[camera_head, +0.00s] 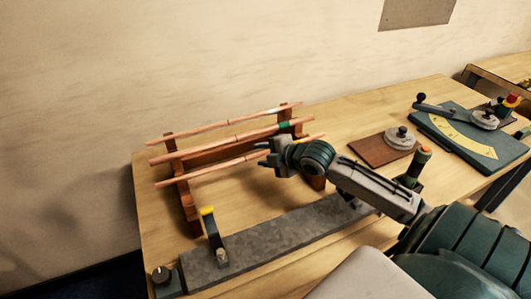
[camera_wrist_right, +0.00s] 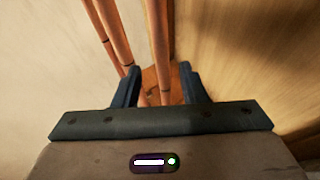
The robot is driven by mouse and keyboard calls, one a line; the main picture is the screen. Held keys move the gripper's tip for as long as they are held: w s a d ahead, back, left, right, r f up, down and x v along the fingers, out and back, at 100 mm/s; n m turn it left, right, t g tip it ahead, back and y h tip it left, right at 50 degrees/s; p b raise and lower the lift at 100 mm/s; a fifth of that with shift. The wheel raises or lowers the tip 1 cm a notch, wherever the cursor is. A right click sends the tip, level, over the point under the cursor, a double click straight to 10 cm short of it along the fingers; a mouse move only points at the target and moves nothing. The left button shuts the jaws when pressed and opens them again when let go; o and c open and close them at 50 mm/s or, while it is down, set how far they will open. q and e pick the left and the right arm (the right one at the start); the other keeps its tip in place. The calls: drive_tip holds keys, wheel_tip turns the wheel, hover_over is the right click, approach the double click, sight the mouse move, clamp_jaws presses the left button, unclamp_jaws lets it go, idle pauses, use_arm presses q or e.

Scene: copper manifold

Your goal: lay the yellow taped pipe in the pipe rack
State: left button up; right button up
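The wooden pipe rack (camera_head: 188,207) stands at the left of the bench and bears copper pipes at stepped heights. The yellow taped pipe (camera_head: 208,170) is the lowest and nearest; a yellow band shows near its right end. It appears to lie across the rack, but its right-hand support is partly hidden by my arm. My right gripper (camera_head: 266,156) is at this pipe's right half. In the right wrist view the gripper (camera_wrist_right: 158,78) has its fingers apart, with a copper pipe (camera_wrist_right: 158,45) between them and gaps beside it. My left gripper is not in view.
Pipes with white tape (camera_head: 230,121) and green tape (camera_head: 220,139) lie higher in the rack. A grey metal strip (camera_head: 290,233) with a yellow-tipped lever (camera_head: 212,228) runs along the front. A brown board (camera_head: 375,152) and a green plate with a yellow scale (camera_head: 478,148) are at right.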

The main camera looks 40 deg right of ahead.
drive_tip(key=shift+v, duration=1)
drive_tip(key=p+v, duration=0.8)
drive_tip(key=p, duration=0.1)
drive_tip(key=shift+s+r, duration=0.25)
drive_tip(key=shift+s, duration=0.05)
drive_tip(key=shift+s+d+f, duration=0.1)
drive_tip(key=shift+d, duration=0.05)
